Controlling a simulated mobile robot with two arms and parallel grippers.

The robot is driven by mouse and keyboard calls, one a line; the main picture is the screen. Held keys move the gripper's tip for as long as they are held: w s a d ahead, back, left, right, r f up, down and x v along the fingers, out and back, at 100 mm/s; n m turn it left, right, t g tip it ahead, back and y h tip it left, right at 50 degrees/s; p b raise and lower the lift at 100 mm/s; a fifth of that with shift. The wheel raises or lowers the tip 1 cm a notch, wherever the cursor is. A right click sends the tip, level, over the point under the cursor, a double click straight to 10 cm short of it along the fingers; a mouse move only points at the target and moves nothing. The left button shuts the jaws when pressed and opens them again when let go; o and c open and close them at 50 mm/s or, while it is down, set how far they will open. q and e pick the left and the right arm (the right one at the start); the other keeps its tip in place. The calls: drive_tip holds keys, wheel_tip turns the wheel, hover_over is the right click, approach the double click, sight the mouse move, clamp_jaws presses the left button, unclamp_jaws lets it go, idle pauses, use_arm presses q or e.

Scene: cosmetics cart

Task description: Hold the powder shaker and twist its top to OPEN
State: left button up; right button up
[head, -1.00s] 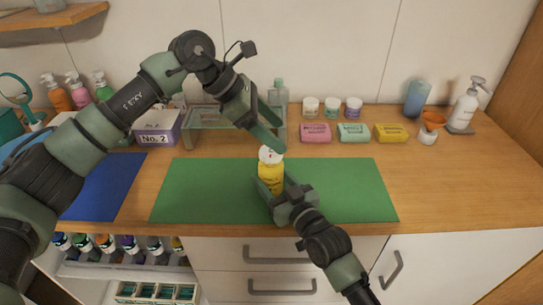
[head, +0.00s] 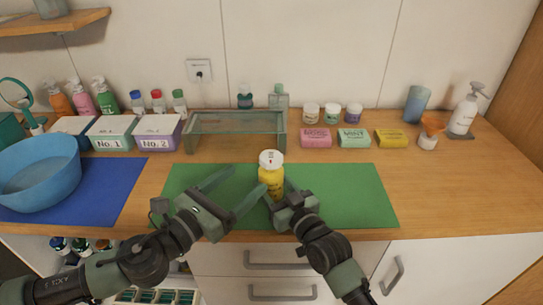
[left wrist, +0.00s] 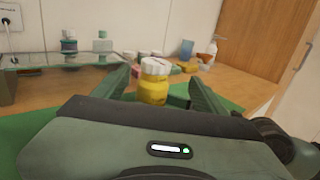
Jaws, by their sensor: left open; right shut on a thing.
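The powder shaker (head: 271,177) has a yellow body and a white top (head: 271,158) with a small red mark. It stands upright over the green mat (head: 350,195). My right gripper (head: 279,190) is shut on its body from the front right. My left gripper (head: 240,187) is open and low to the left of the shaker, its fingers pointing toward it. In the left wrist view the shaker (left wrist: 154,88) shows between the open left fingers, beyond their tips or near them; contact is not visible. Whether the shaker touches the mat is unclear.
A glass stand (head: 236,122) is behind the mat. Boxes (head: 158,132), a blue basin (head: 38,175) and pump bottles are at left. The counter's right side is mostly clear.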

sight(278, 152)
use_arm(q)
drive_tip(key=shift+y, duration=0.3)
drive_tip(key=x, duration=1.1)
drive_tip(key=shift+w+f, duration=0.1)
drive_tip(key=shift+w, duration=0.25)
drive_tip(key=c, duration=1.4)
